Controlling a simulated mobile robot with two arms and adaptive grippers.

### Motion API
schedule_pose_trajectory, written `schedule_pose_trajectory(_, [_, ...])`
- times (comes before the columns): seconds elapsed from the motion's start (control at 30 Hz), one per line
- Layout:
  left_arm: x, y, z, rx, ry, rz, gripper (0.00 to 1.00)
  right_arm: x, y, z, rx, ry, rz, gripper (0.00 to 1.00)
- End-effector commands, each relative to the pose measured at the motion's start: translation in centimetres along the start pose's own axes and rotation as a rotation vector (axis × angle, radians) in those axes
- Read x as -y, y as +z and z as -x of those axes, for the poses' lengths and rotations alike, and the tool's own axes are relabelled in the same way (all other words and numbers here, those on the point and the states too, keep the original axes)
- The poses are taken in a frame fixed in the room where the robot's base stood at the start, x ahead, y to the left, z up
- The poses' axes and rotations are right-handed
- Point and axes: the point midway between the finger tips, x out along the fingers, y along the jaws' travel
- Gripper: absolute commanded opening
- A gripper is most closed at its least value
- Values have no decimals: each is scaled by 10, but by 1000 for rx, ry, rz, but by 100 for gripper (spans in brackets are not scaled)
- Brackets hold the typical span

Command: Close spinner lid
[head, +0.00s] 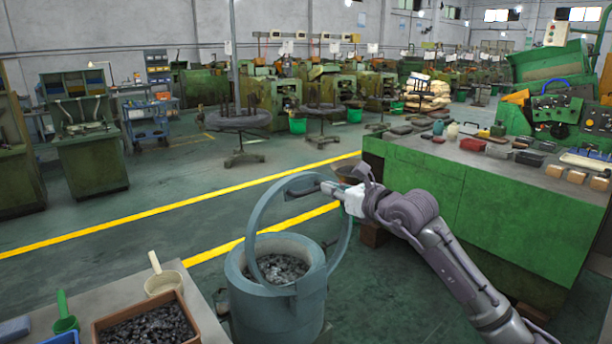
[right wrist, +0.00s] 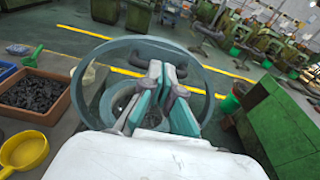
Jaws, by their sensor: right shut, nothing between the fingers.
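The spinner (head: 262,318) is a grey-blue round drum with dark metal pieces inside, in the lower middle of the head view. Its lid (head: 256,222) looks like a large round grey-blue rim, standing raised and tilted above the drum's opening. My right gripper (head: 305,189) is shut and empty at the upper part of the lid rim; I cannot tell whether it touches it. In the right wrist view, the fingers (right wrist: 160,82) are together in front of the lid rim (right wrist: 84,88), with part of the drum hidden behind them. My left gripper is not in view.
A table at lower left holds a box of dark pieces (head: 148,326), a cream scoop (head: 163,281) and a green scoop (head: 65,323). A green workbench (head: 470,200) with small containers stands to the right. Open floor with yellow lines lies behind the spinner.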

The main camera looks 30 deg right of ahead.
Motion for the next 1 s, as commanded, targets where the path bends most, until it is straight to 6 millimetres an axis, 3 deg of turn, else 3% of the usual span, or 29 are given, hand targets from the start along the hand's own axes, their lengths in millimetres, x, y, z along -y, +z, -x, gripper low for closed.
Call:
schedule_pose_trajectory(0.03, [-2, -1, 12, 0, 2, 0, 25, 0, 7, -12, 1, 1, -3, 0])
schedule_pose_trajectory(0.2, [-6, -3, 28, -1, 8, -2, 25, 0, 6, -48, 1, 1, -5, 0])
schedule_pose_trajectory(0.43, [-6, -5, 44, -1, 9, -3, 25, -1, 3, -83, 0, 2, -3, 0])
schedule_pose_trajectory(0.6, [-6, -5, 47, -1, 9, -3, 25, -1, 0, -94, 0, 2, -1, 0])
schedule_pose_trajectory(1.0, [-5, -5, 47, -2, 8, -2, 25, -1, 0, -95, -1, 2, -1, 0])
